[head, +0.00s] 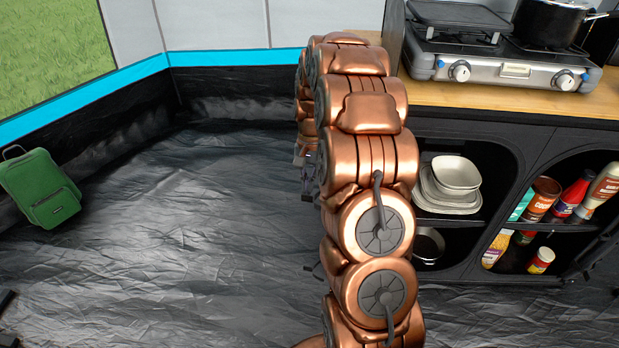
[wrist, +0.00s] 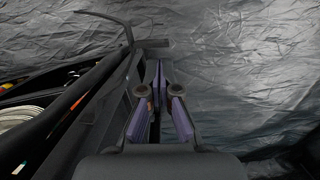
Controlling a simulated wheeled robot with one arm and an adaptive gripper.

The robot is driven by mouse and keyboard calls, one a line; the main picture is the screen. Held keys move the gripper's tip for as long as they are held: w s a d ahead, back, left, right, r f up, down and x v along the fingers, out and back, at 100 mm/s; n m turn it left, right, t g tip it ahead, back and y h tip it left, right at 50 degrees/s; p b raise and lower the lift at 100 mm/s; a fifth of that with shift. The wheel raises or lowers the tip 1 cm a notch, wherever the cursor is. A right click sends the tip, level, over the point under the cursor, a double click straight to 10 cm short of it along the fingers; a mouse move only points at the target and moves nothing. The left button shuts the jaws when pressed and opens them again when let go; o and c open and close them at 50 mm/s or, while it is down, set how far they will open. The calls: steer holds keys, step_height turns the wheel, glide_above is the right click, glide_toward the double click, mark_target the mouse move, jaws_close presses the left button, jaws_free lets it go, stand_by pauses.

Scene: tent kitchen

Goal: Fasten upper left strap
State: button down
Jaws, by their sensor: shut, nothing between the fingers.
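My gripper (wrist: 159,78) shows in the wrist view with its purple-padded fingers together and nothing between them. In the head view it is mostly hidden behind my copper arm. In the wrist view the black edge of the kitchen unit (wrist: 75,92) runs diagonally just left of my fingers. A thin dark strip (wrist: 103,16), possibly a strap, sticks out from the top of that edge, ahead and left of my fingertips. It looks loose at its far end. I cannot tell whether my fingers touch the unit. No strap can be made out in the head view.
The black kitchen unit (head: 511,142) stands at right, with crockery (head: 452,182) and bottles (head: 573,195) in open compartments. A stove (head: 497,60) and black pot (head: 548,24) are on top. A green bag (head: 42,188) lies far left. The dark tent floor (head: 200,225) between is clear.

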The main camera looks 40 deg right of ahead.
steer(key=shift+s+a, duration=0.3)
steer(key=shift+a, duration=0.05)
stand_by(0.3)
